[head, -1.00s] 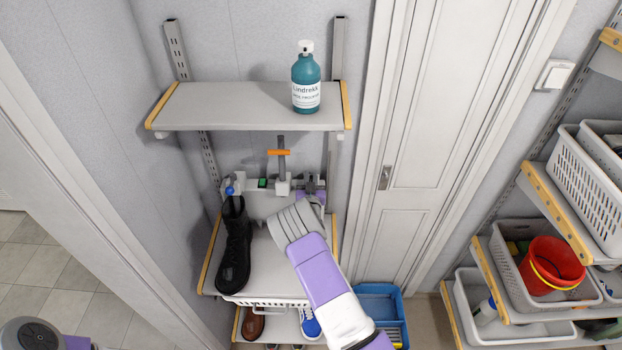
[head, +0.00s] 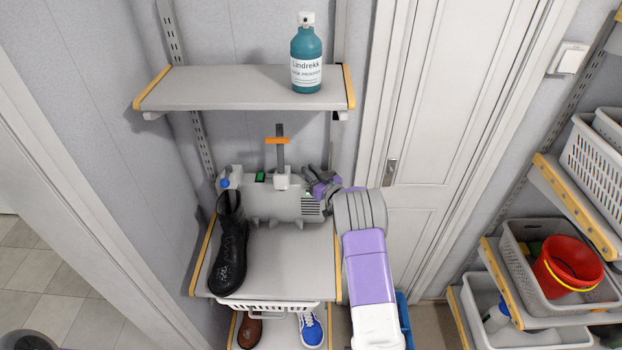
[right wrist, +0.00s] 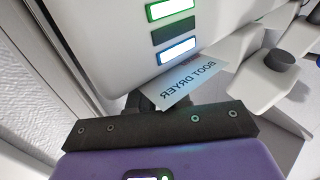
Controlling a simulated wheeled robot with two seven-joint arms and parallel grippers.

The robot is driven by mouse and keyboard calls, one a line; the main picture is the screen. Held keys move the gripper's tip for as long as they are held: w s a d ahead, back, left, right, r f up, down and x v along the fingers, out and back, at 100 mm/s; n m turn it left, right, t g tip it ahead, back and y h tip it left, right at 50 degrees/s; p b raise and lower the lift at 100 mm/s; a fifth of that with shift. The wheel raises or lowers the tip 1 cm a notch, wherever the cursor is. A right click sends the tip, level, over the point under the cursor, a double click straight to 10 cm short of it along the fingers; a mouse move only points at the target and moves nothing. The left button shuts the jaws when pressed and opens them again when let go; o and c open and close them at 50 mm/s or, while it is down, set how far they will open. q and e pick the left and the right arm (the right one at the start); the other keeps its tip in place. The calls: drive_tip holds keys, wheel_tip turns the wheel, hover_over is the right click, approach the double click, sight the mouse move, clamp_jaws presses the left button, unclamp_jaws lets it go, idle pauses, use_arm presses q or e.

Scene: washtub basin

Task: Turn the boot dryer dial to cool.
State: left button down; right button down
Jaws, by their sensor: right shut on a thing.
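The grey boot dryer (head: 270,206) stands at the back of the middle shelf, with a small green light and an upright post with an orange crosspiece (head: 277,141). In the right wrist view its housing (right wrist: 110,45) fills the top, with lit green and blue windows and a "BOOT DRYER" label (right wrist: 188,82). My right gripper (head: 318,183) is at the dryer's upper right end. It is shut on the dial there, which the fingers mostly hide, so its setting cannot be read. My left gripper is not in view.
A black boot (head: 230,250) stands at the shelf's left. A teal bottle (head: 306,62) stands on the upper shelf (head: 220,88) above the dryer. A door (head: 440,120) is right of the shelves, then baskets with a red bucket (head: 567,268). The middle shelf's front (head: 285,262) is clear.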

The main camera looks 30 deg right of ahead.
drive_tip(key=shift+n+y+b, duration=0.5)
drive_tip(key=shift+n+y, duration=0.2)
drive_tip(key=shift+y, duration=0.4)
drive_tip(key=shift+g, duration=0.3)
drive_tip(key=c, duration=1.2)
unclamp_jaws()
drive_tip(key=shift+o, duration=0.2)
drive_tip(key=v, duration=0.7)
drive_tip(key=shift+s+b, duration=0.25)
drive_tip(key=shift+b, duration=0.2)
